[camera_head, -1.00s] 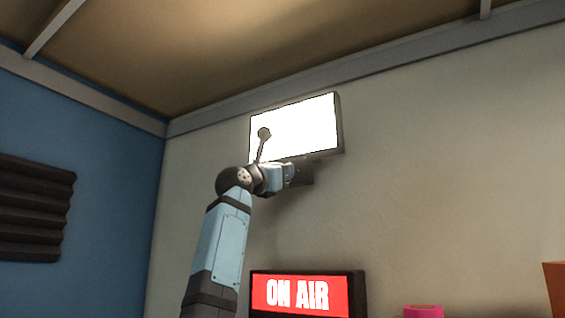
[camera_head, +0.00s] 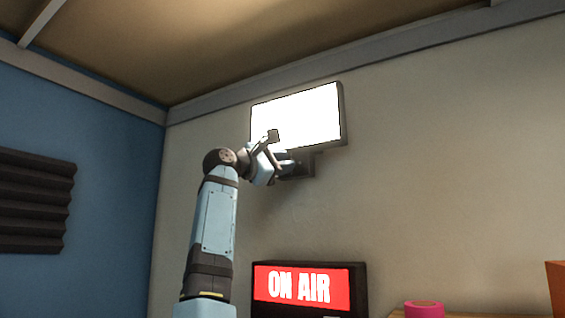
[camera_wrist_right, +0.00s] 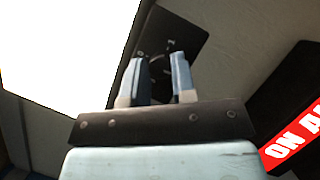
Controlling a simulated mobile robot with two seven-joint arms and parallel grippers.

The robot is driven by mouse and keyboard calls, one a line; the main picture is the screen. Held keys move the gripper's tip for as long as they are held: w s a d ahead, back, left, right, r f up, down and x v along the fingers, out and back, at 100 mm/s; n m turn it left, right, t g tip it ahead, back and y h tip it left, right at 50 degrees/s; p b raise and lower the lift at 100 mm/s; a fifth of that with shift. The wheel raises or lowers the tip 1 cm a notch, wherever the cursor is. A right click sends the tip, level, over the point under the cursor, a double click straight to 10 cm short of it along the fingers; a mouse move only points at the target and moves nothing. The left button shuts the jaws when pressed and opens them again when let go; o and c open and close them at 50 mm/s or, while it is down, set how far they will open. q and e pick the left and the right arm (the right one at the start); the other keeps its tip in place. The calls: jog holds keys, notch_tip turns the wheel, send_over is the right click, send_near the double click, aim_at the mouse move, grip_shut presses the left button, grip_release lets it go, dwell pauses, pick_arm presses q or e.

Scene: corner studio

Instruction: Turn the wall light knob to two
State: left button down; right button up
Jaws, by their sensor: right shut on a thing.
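The wall light (camera_head: 315,118) is a bright white panel in a dark frame, high on the wall. Below it a dark control plate (camera_head: 309,163) is mostly behind my right gripper (camera_head: 288,166). In the right wrist view the plate (camera_wrist_right: 190,38) has small pale marks around a dark round knob (camera_wrist_right: 163,68). My right gripper (camera_wrist_right: 160,66) is shut on the knob, one finger on each side of it. The knob's pointer and the number it points at cannot be read. My left gripper is not in view.
A lit red ON AIR sign (camera_head: 303,287) stands below the light. A pink roll (camera_head: 424,309) and an orange object (camera_head: 557,289) are at the lower right. Dark foam (camera_head: 35,202) hangs on the blue wall at left. The wall right of the light is bare.

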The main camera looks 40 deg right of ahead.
dwell(0.5)
jog(key=o, duration=0.9)
jog(key=b+v, duration=0.3)
jog(key=v, duration=1)
jog(key=shift+w+a+b, duration=0.1)
jog(key=shift+a+b, duration=0.25)
jog(key=shift+a, duration=0.05)
jog(key=shift+f, duration=0.15)
